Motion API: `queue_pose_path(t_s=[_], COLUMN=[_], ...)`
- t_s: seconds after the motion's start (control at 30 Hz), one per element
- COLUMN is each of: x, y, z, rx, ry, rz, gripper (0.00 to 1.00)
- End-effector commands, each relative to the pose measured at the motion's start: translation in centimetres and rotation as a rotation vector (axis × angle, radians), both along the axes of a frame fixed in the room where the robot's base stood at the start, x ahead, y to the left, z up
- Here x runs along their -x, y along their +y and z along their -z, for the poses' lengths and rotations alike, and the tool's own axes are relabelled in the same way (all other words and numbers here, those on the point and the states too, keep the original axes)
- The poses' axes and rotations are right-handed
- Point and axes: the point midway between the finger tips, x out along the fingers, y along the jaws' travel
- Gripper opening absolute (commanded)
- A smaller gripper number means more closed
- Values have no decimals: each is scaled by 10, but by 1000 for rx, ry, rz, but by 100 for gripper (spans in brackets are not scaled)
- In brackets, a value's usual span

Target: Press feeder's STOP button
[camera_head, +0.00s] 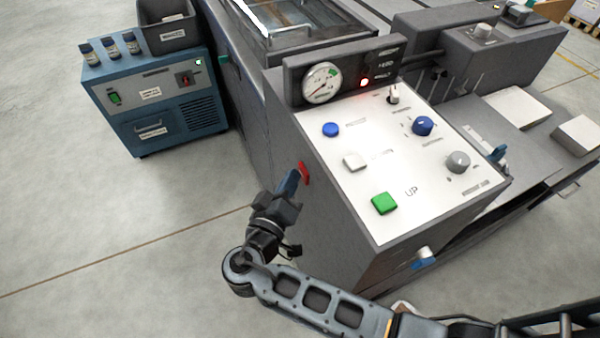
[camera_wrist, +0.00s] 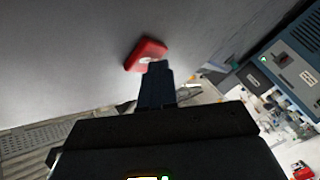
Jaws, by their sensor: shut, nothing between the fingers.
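A red square button (camera_head: 304,173) sits on the left side wall of the grey machine, below the panel's left edge. It also shows in the wrist view (camera_wrist: 146,54), with a pale mark on its face. No readable STOP label shows on it. My gripper (camera_head: 291,180) is shut and empty, with its blue-grey fingertips right at the red button in the head view. In the wrist view the fingertips (camera_wrist: 157,68) overlap the button's lower right part. I cannot tell whether they touch it or whether it is pushed in.
The white panel (camera_head: 385,150) on top carries a green button (camera_head: 384,203), a white button (camera_head: 355,161), a blue button (camera_head: 331,130) and knobs. A gauge (camera_head: 321,83) and a lit red lamp (camera_head: 365,83) stand behind. A blue cabinet (camera_head: 155,105) is at the left. Open floor lies between.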

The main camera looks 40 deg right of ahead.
Motion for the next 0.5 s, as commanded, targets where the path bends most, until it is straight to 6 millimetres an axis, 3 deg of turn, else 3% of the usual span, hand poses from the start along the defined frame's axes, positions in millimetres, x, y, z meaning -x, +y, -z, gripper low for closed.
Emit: queue_pose_path(t_s=[0.5], x=[-5], y=[15], z=[1], rx=[0], ry=[0], rz=[1], gripper=[0])
